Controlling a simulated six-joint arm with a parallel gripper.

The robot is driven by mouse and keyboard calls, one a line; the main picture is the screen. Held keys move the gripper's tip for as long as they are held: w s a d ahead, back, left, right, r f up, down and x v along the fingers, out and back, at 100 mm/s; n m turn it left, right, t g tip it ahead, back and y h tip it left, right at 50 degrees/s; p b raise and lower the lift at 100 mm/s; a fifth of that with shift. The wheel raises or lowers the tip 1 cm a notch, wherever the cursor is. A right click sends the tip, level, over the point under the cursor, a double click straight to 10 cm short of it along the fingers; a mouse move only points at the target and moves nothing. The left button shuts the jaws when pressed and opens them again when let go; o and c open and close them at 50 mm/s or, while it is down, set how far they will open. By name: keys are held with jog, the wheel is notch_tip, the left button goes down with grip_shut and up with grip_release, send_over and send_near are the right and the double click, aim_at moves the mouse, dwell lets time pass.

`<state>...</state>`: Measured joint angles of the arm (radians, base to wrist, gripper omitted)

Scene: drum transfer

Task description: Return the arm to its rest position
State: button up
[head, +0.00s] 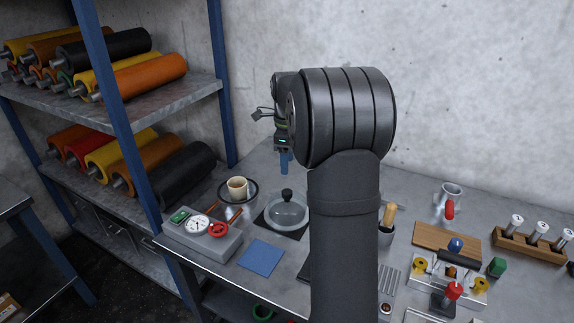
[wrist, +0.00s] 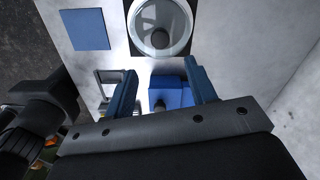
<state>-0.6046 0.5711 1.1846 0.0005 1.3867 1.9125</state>
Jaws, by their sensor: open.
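My gripper (head: 284,161) hangs above the back of the table, near the wall, with its blue fingers pointing down. In the wrist view my gripper (wrist: 160,85) shows two blue fingers spread apart with nothing held between them. My dark arm stands in front of the table's middle and hides part of it. A pot with a glass lid (head: 287,210) sits on a dark mat below and in front of the gripper; the lid also shows in the wrist view (wrist: 172,18). A blue block (wrist: 172,90) shows beyond the fingers, apart from them.
A flat blue square (head: 261,257) lies near the front edge. A shelf (head: 150,112) of rollers rises at the left. Wooden holders and fixtures crowd the right.

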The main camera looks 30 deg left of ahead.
aim_at(287, 191)
jog(key=shift+f, duration=0.1)
jog(key=shift+f, duration=3.95)
jog(key=shift+f, duration=2)
notch_tip(287, 191, up, 10)
jog(key=r, duration=0.1)
jog(key=w+a+r, duration=0.2)
jog(key=a+r, duration=0.3)
jog(key=a, duration=0.2)
jog(key=s+a+f, duration=0.3)
jog(key=a+f, duration=0.7)
jog(key=shift+s+a+f, duration=0.25)
jog(key=shift+a+f, duration=0.05)
jog(key=shift+f, duration=0.05)
